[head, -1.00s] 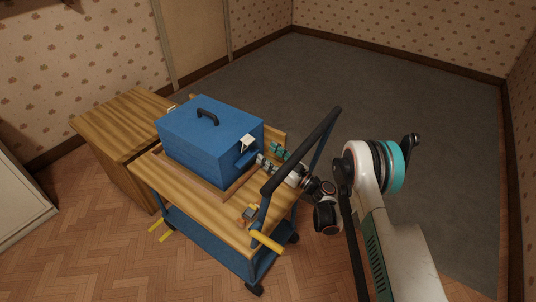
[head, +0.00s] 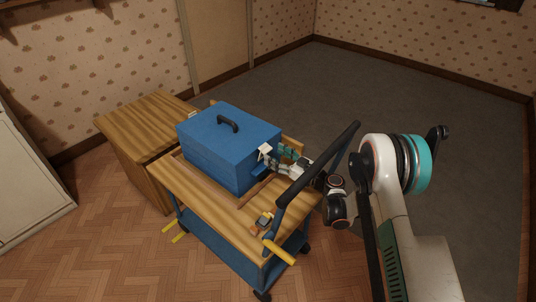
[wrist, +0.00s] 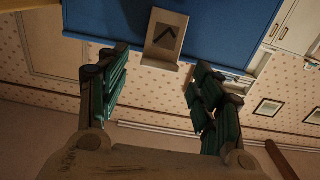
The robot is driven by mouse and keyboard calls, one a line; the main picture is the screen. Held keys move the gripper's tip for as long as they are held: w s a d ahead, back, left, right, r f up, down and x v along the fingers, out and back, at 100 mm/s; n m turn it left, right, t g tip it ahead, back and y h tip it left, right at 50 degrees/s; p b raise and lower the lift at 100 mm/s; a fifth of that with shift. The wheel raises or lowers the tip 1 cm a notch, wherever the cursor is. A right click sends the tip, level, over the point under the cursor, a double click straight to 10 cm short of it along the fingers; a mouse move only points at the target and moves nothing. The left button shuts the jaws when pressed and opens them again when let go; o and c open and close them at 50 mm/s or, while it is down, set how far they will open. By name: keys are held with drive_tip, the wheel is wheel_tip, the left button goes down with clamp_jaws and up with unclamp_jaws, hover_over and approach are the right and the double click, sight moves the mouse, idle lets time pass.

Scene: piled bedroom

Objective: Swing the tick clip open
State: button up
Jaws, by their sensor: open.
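The tick clip (wrist: 165,35) is a pale plate with a dark tick mark and a flared lip, on the side of the blue box (head: 222,157). In the head view the clip (head: 265,151) sits near the top edge of the box's right end. The box stands on the wooden top of a cart. My gripper (wrist: 160,62) has teal-padded fingers spread either side of the clip's lip in the wrist view, with nothing between the pads. In the head view my gripper (head: 284,156) is close beside the clip. I cannot tell whether it touches.
The cart's dark handle bar (head: 318,165) rises close to my arm. A small object with orange parts (head: 263,221) lies on the cart top. A wooden cabinet (head: 146,122) stands behind the cart. The grey floor area (head: 400,95) beyond is clear.

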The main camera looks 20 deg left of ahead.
sight(269, 151)
drive_tip(key=shift+b+x, duration=0.5)
drive_tip(key=shift+x, duration=1.8)
